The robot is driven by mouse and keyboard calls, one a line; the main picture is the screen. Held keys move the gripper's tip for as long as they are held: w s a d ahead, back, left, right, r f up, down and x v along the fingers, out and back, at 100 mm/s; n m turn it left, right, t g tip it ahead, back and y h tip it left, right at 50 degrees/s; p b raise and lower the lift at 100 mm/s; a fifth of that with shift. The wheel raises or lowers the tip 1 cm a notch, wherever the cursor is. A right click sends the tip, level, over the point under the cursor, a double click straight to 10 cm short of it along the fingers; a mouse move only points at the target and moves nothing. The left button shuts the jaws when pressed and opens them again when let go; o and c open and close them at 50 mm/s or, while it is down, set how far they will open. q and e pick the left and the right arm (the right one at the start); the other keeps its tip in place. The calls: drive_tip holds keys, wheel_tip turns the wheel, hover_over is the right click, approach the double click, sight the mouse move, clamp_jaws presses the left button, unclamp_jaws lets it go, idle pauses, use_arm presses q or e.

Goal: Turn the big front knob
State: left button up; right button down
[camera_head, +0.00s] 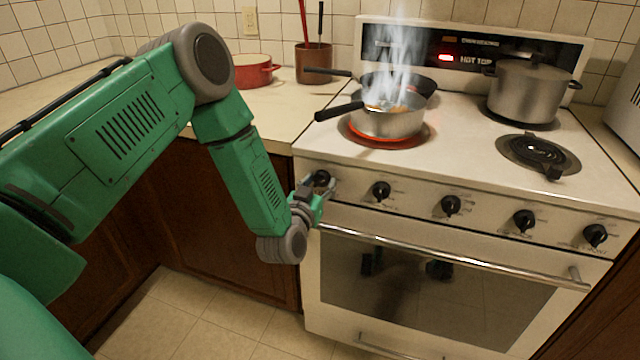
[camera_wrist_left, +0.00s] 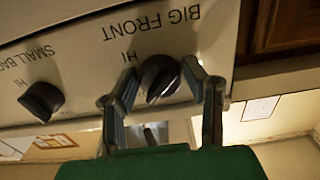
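The big front knob (camera_wrist_left: 160,79) is black and sits below the printed words BIG FRONT in the left wrist view, where the picture is upside down. In the head view this knob (camera_head: 321,178) is the leftmost on the stove's front panel, partly hidden by my gripper. My left gripper (camera_head: 314,190) is at the knob. In the wrist view its two fingers (camera_wrist_left: 160,71) stand on either side of the knob, parted, with narrow gaps seeming to show. Contact is hard to tell. My right gripper is in neither view.
A steaming saucepan (camera_head: 387,121) sits on the glowing front left burner, its handle pointing left. A dark pan (camera_head: 412,84) and a large pot (camera_head: 527,92) stand behind. Several more knobs run right along the panel. The oven handle (camera_head: 450,254) juts out below.

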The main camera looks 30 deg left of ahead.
use_arm(q)
drive_tip(key=c, duration=0.5)
drive_tip(key=shift+o, duration=0.2)
drive_tip(key=shift+m+p, duration=0.4)
drive_tip(key=shift+m, duration=0.5)
drive_tip(key=o, duration=1.1)
